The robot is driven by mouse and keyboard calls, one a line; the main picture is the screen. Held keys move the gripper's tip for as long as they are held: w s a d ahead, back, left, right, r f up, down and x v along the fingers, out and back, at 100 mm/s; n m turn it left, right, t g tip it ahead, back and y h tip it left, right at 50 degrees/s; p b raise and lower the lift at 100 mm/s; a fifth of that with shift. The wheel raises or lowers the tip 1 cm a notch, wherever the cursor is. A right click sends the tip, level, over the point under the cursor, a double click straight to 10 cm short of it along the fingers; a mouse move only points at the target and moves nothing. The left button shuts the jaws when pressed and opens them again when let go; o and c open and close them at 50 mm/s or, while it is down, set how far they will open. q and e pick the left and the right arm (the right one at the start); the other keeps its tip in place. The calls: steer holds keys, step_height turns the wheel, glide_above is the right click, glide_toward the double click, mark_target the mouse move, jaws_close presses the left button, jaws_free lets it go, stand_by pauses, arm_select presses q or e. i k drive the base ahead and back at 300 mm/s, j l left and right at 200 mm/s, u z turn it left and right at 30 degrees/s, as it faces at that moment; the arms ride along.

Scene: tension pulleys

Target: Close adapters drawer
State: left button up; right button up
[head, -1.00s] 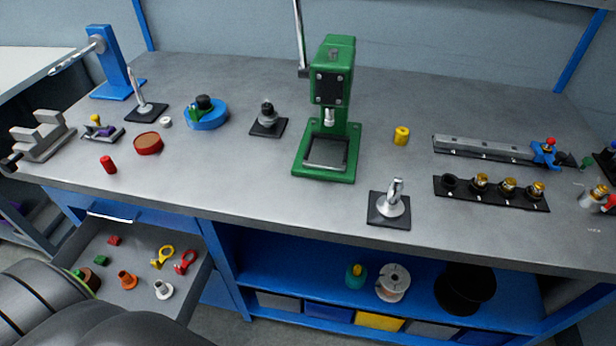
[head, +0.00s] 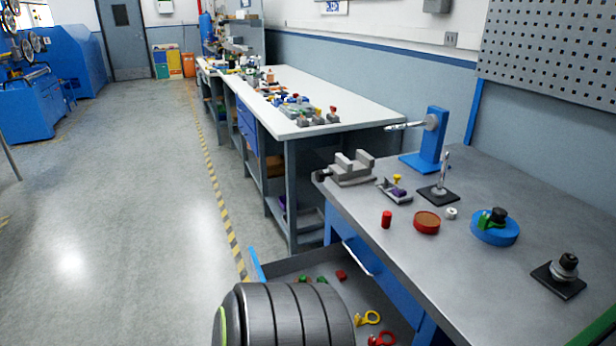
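The open drawer (head: 312,259) is pulled out from below the grey workbench's left end, under a closed blue drawer front (head: 380,275). Its blue front panel (head: 256,266) shows as a narrow strip at the drawer's outer left end. Inside lie small parts: a red piece (head: 341,275), green pieces (head: 320,281), a yellow ring-ended piece (head: 369,317) and a red ring-ended piece (head: 383,339). A dark rounded link of my own arm covers the near part of the drawer. Neither gripper shows.
On the grey workbench (head: 470,270) stand a vise (head: 350,170), a blue stand (head: 432,140), a red cylinder (head: 386,219) and a blue round fixture (head: 494,230). A white-topped bench (head: 350,110) stands beyond. The floor (head: 130,220) on the left is clear.

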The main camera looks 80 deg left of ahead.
mark_target(361, 294)
steer(key=u, duration=2.85)
